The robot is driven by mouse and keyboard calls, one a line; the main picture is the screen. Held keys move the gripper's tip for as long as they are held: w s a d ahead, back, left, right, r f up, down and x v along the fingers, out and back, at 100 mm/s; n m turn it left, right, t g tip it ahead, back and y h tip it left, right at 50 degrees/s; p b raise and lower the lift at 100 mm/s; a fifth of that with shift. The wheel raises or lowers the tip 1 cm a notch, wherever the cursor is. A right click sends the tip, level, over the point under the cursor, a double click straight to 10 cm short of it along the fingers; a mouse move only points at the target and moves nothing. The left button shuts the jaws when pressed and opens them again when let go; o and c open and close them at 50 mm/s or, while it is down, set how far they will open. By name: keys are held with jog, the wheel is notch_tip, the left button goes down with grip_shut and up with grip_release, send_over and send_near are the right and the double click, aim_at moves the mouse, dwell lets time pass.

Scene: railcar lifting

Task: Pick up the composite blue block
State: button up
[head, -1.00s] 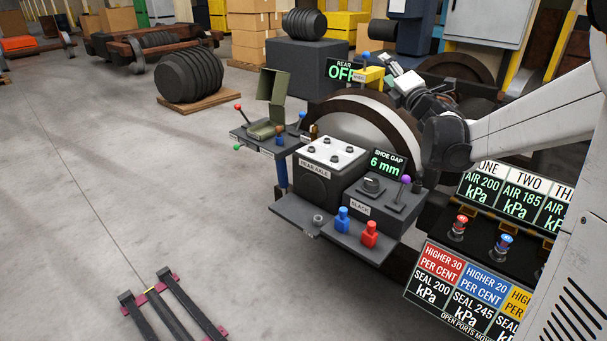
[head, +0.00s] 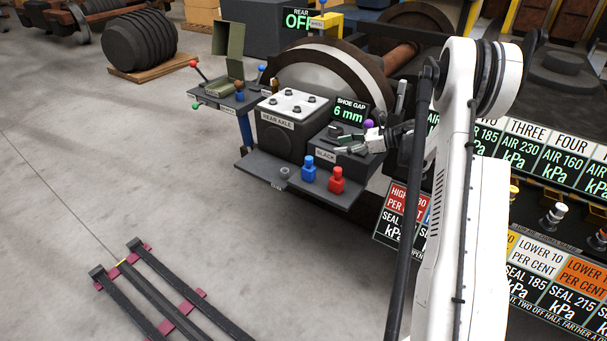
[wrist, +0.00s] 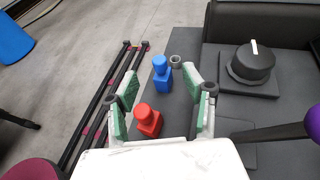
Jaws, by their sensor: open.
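The blue block (head: 308,172) stands upright on the dark shelf (head: 255,167). It has a wider body and a smaller top piece, and shows in the wrist view (wrist: 162,80) just beyond the space between my fingers. A similar red block (head: 336,182) stands to its right in the head view and nearer my gripper in the wrist view (wrist: 147,121). My gripper (head: 340,141) is open and empty, above and behind the blocks by the SLACK box. Its green-padded fingers frame the red block in the wrist view.
A grey ring (head: 284,172) lies left of the blue block. The SLACK box with its dial (wrist: 251,62) and purple-knobbed lever (wrist: 312,121) is close to my gripper. The REAR AXLE box (head: 290,120) stands behind the shelf. Open floor lies left.

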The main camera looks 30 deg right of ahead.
jog(key=f, duration=0.2)
jog(key=b, duration=0.2)
send_near(309, 158)
jog(key=shift+g, duration=0.3)
jog(key=x, duration=0.5)
jog(key=shift+w, duration=0.2)
jog(key=b+x, duration=0.1)
jog(key=x, duration=0.4)
jog(key=shift+f+b, duration=0.2)
jog(key=shift+b, duration=0.15)
grip_shut()
